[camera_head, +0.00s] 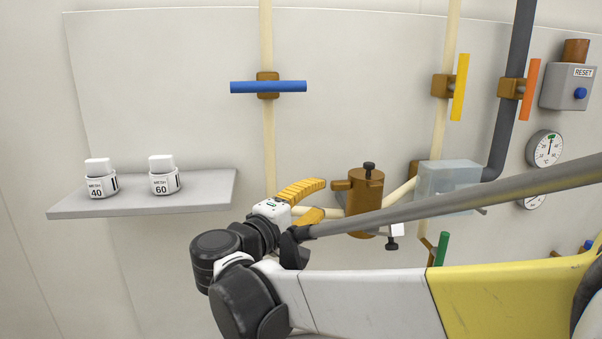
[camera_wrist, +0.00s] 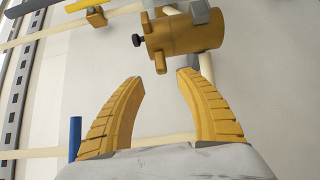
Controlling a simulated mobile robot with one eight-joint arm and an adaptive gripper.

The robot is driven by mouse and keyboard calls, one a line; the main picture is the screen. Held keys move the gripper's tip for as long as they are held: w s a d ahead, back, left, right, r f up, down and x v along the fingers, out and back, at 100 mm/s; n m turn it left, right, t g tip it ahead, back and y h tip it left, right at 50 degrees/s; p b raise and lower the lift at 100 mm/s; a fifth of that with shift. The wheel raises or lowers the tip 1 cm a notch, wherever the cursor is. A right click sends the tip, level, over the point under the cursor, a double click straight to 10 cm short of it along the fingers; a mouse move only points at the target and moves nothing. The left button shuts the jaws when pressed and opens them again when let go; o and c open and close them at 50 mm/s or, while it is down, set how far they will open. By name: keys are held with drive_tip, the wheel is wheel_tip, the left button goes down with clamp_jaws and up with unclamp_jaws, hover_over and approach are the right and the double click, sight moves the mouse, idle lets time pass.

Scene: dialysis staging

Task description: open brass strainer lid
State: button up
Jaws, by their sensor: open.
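The brass strainer (camera_head: 366,205) is a brown-gold cylinder on the pipe in front of the wall. A black knob (camera_head: 369,167) sticks up from its top, where the lid appears closed. In the wrist view the strainer (camera_wrist: 185,36) lies sideways at the top, its black knob (camera_wrist: 138,40) pointing left. My gripper (camera_head: 323,197) has yellow ribbed fingers, is open and empty, and is just left of the strainer in the head view. In the wrist view my gripper (camera_wrist: 160,75) shows its fingertips spread below the strainer, apparently not touching it. The lid's seam is too small to make out.
A grey shelf (camera_head: 140,196) at left holds two white mesh canisters, MESH 40 (camera_head: 101,184) and MESH 60 (camera_head: 165,180). A translucent box (camera_head: 447,180) is right of the strainer. Blue (camera_head: 268,87), yellow (camera_head: 460,87) and orange (camera_head: 532,89) valve handles are above.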

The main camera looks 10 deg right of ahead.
sight(336, 187)
drive_tip(key=p+x, duration=0.1)
drive_tip(key=x, duration=0.8)
drive_tip(key=shift+w+d+f, duration=0.1)
drive_tip(key=shift+w+d, duration=0.05)
drive_tip(key=shift+d, duration=0.1)
clamp_jaws()
